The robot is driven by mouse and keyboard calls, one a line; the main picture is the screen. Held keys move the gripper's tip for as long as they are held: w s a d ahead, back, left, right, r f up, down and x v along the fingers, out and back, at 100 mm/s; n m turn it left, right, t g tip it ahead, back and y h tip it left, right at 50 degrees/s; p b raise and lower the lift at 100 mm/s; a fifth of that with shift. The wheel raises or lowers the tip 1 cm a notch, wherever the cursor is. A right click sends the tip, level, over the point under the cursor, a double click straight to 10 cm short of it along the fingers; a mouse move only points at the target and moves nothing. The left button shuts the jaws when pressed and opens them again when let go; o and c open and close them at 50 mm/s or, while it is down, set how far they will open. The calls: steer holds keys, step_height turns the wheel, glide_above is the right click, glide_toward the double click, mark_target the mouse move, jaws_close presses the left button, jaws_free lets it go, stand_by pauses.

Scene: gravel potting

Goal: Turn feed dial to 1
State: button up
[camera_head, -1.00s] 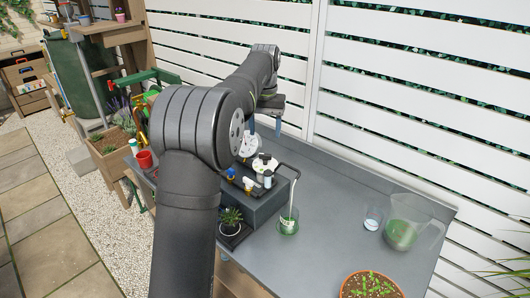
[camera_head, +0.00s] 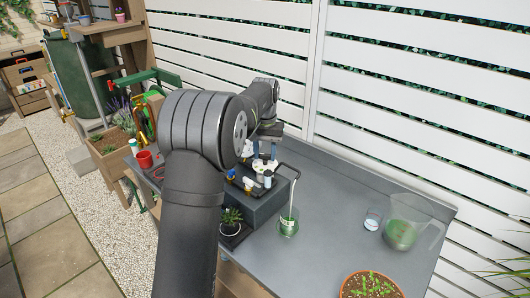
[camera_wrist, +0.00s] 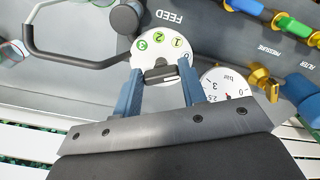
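The feed dial (camera_wrist: 158,50) is a white disc on the grey panel, marked FEED. In the wrist view it shows a green 3, a green 2 and a yellow 1, with another mark partly hidden at its right edge. A dark bar-shaped knob (camera_wrist: 159,73) sits on the dial. My gripper (camera_wrist: 160,76) has its two blue fingers on either side of this knob, with slim gaps seeming to remain. In the head view my gripper (camera_head: 263,151) is low over the dial (camera_head: 265,167). I cannot tell where the knob points.
A pressure gauge (camera_wrist: 226,86) is close beside the right finger. Brass fittings (camera_wrist: 262,78) and colored valves (camera_wrist: 270,15) lie further right. A jug (camera_head: 403,233) stands on the right of the bench.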

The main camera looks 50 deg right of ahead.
steer(key=c, duration=0.4)
steer(key=n, duration=0.3)
steer(key=shift+d+n, duration=0.1)
steer(key=shift+n, duration=0.3)
steer(key=shift+s+n, duration=0.1)
steer(key=shift+n, duration=1.8)
steer(key=shift+d, duration=0.1)
steer(key=o, duration=1)
